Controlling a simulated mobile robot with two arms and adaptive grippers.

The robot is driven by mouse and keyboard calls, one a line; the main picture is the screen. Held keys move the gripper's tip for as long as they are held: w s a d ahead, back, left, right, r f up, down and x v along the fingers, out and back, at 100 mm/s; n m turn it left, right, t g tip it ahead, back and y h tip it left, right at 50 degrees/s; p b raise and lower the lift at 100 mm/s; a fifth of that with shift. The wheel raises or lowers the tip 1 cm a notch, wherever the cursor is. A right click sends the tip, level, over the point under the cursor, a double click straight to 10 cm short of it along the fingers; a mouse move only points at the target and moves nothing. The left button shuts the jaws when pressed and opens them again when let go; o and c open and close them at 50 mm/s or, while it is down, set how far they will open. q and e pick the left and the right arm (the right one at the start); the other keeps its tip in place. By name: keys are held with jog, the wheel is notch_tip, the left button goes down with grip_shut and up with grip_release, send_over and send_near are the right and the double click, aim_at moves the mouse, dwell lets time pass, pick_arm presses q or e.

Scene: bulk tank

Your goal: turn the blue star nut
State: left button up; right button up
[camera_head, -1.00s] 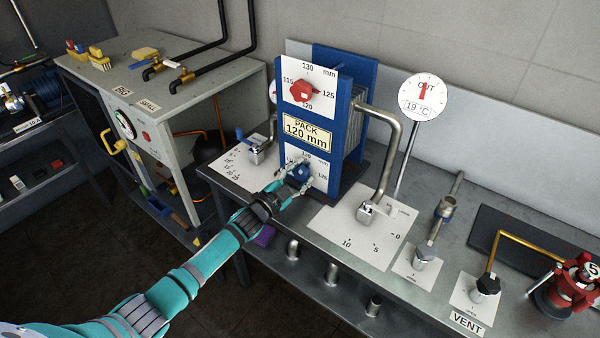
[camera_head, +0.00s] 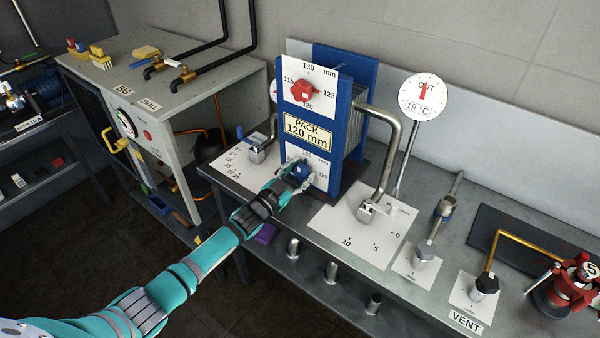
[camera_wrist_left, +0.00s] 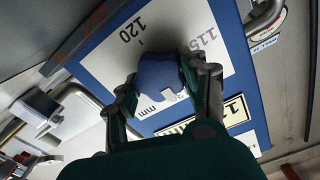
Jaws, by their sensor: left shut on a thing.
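The blue star nut (camera_head: 300,171) sits on the lower white dial plate (camera_head: 318,181) of the blue plate pack (camera_head: 344,120). It also shows in the left wrist view (camera_wrist_left: 160,75), where the dial marks 120 and 115 are beside it. My left gripper (camera_head: 294,179) is shut on the blue nut, with one finger on each side of it in the left wrist view (camera_wrist_left: 163,87). The red star nut (camera_head: 304,90) is on the upper dial, above the label reading PACK 120 mm (camera_head: 308,132). My right gripper is not in view.
A bent steel pipe (camera_head: 388,150) stands right of the pack, by a round OUT gauge (camera_head: 422,97). A valve with a blue handle (camera_head: 256,150) is at its left. A red fitting (camera_head: 570,288) and VENT label (camera_head: 466,322) are at the bench's right.

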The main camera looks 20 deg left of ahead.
pick_arm(q)
jog(key=shift+f, duration=0.1)
jog(key=o, duration=1.2)
jog(key=v, duration=1.2)
